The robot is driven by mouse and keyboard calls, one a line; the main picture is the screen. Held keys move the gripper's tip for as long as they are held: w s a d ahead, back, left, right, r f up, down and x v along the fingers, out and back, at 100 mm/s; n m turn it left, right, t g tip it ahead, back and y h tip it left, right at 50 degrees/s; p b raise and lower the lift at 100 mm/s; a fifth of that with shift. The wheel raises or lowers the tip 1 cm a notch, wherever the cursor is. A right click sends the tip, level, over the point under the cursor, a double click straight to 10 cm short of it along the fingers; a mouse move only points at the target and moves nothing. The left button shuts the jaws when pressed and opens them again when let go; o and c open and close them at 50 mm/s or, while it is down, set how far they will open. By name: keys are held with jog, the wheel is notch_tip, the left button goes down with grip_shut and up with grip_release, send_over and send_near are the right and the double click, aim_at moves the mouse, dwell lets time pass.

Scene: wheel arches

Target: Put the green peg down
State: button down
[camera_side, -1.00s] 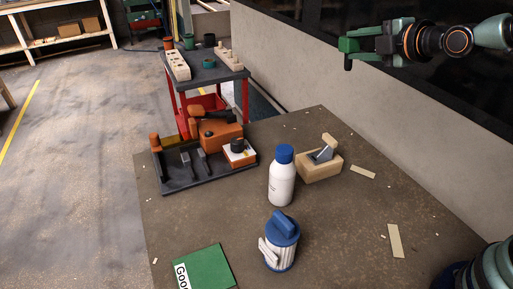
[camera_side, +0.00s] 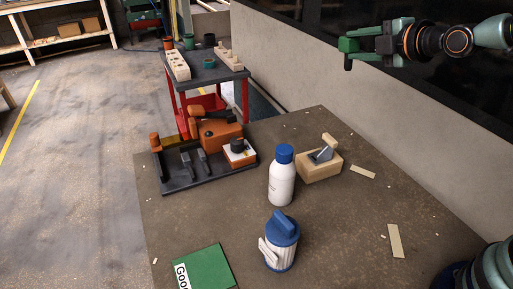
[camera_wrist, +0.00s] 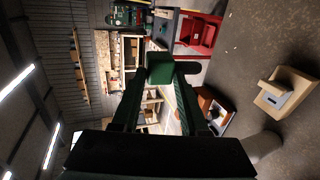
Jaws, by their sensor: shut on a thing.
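My gripper (camera_side: 362,46) hangs high at the upper right of the side view, well above the workbench. It is shut on the green peg (camera_side: 347,46), whose dark lower end points down. In the wrist view the green peg (camera_wrist: 160,68) shows as a green block between the tips of my gripper (camera_wrist: 160,76). The peg touches nothing else that I can see.
The workbench (camera_side: 330,240) carries a white bottle (camera_side: 281,185), a blue-lidded container (camera_side: 281,245), a wooden block (camera_side: 319,167), a green book (camera_side: 207,268) and a dark tray (camera_side: 205,180) with an orange machine. A red cart (camera_side: 246,98) stands behind. The bench's right side is mostly free.

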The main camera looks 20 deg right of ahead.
jog(key=s+a+f+n+y, duration=0.1)
jog(key=a+f+n+y, duration=0.15)
jog(key=a, duration=0.65)
jog(key=s+a+f+n+y, duration=0.1)
jog(key=a+f+n+y, duration=0.15)
jog(key=a, duration=0.65)
jog(key=s+a+f+n+y, duration=0.15)
jog(key=a+f+y, duration=0.25)
jog(key=a, duration=0.5)
jog(key=shift+g, duration=0.3)
notch_tip(320, 180, down, 19)
jog(key=shift+r, duration=0.1)
jog(key=shift+c, duration=2.2)
grip_release()
